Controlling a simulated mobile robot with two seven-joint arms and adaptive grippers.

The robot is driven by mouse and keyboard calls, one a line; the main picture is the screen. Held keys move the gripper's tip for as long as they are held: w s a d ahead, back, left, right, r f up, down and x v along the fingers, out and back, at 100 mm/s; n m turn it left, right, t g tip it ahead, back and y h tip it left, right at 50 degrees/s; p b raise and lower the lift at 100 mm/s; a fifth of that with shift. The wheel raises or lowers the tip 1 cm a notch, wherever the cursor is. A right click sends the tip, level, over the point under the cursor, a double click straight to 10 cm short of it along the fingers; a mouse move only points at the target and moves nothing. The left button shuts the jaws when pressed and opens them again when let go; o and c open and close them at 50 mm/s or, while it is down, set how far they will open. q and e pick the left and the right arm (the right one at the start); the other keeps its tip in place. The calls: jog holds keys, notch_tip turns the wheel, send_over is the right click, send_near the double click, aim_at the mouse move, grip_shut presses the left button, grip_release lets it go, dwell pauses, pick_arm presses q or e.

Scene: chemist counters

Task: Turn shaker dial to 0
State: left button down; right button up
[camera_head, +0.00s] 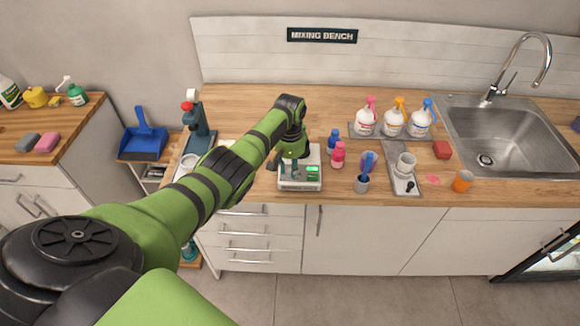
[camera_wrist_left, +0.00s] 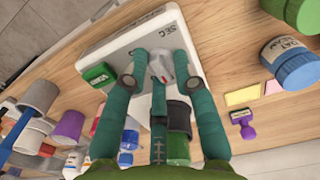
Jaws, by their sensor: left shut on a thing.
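The shaker (camera_head: 300,185) is a low white box with a green display, near the front edge of the wooden counter. In the left wrist view its white top (camera_wrist_left: 118,42) shows the letters "SEC", and its green display (camera_wrist_left: 98,75) lies left of my fingers. My left gripper (camera_wrist_left: 160,66) reaches down onto the shaker's top with its teal fingers shut around the grey dial (camera_wrist_left: 181,64). The fingers hide much of the dial, so its setting cannot be read. In the head view my left arm covers part of the shaker. My right gripper is not in view.
A blue bottle (camera_head: 334,139), a pink bottle (camera_head: 338,156) and a cup with blue items (camera_head: 362,184) stand just right of the shaker. A teal device (camera_head: 198,127) stands left of my arm. Spray bottles (camera_head: 393,123) and a sink (camera_head: 510,140) are farther right.

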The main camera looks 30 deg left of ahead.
aim_at(290, 169)
pick_arm(q)
jog(key=c, duration=1)
grip_release()
notch_tip(290, 169, up, 12)
